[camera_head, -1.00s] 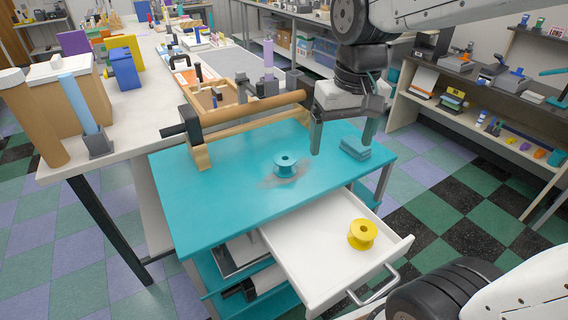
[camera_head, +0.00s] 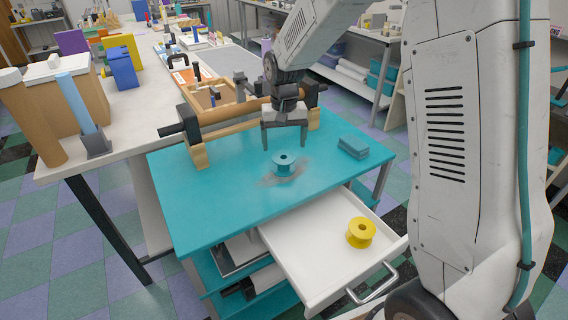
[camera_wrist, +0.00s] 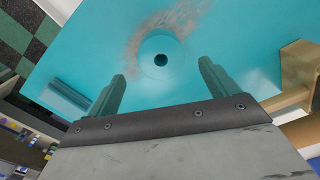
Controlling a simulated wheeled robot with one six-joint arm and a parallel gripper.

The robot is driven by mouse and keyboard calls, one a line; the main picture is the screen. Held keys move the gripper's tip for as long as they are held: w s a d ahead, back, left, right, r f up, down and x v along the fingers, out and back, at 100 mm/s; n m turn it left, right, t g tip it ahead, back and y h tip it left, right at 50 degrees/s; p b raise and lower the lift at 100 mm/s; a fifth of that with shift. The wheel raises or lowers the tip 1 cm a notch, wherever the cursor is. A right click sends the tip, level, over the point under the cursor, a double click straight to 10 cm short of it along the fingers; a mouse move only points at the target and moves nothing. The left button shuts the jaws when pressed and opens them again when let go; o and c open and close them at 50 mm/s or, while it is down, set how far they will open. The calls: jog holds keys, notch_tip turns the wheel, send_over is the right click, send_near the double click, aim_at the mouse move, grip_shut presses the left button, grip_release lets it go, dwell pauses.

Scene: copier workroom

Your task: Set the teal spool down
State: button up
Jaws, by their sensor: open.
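The teal spool (camera_head: 284,164) stands upright on the teal top of the cart (camera_head: 220,205), on a greyish worn patch. In the wrist view the spool (camera_wrist: 161,59) shows from above, with its dark centre hole. My gripper (camera_head: 284,143) is open and empty above and just behind the spool in the head view. In the wrist view my two fingers (camera_wrist: 162,82) are spread apart, with the spool beyond the tips and between their lines. I see no contact between the fingers and the spool.
A yellow spool (camera_head: 361,232) sits in the open white drawer (camera_head: 315,262) below the top. A wooden roller (camera_head: 235,112) on a stand runs along the back edge. The cart top's front left is clear.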

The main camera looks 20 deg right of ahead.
aim_at(284, 157)
notch_tip(284, 157, down, 7)
jog(key=shift+w+r, duration=0.1)
jog(key=c, duration=1.2)
jog(key=shift+o, duration=0.2)
jog(key=shift+r, duration=0.15)
